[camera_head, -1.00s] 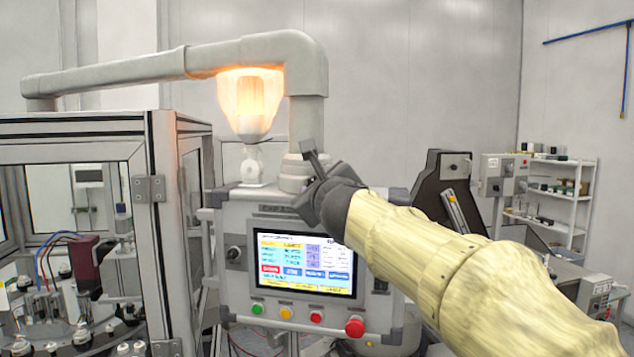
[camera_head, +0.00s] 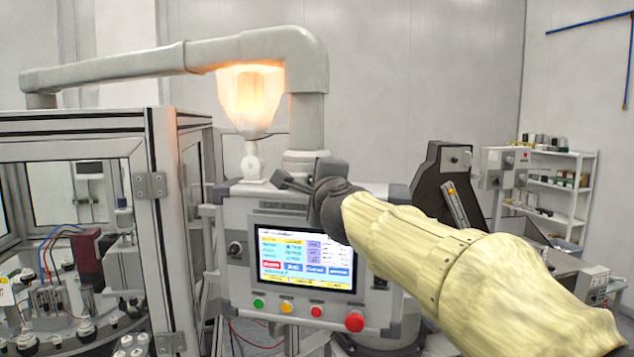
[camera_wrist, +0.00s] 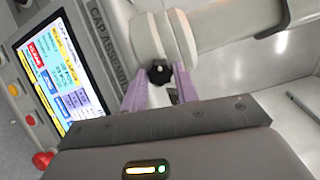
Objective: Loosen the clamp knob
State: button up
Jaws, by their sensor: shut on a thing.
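The clamp knob (camera_wrist: 158,74) is small, black and lobed. It sits at the base of the pale pipe collar (camera_wrist: 158,38) in the wrist view. My gripper (camera_wrist: 156,82) has one purple finger on each side of the knob and is shut on it. In the head view my gripper (camera_head: 282,181) is at the foot of the upright pipe, above the control panel's screen. The knob is too small or hidden to make out there.
The control panel (camera_head: 240,212) has a lit screen (camera_head: 305,258) and a red button (camera_head: 354,321) below my arm. A glowing lamp (camera_head: 250,98) hangs at the left of the upright pipe. A framed machine cell (camera_head: 160,230) stands at the left.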

jog(key=shift+r, duration=0.1)
dwell(0.3)
jog(key=o, duration=0.7)
jog(key=shift+o, duration=1.4)
jog(key=shift+w, duration=0.15)
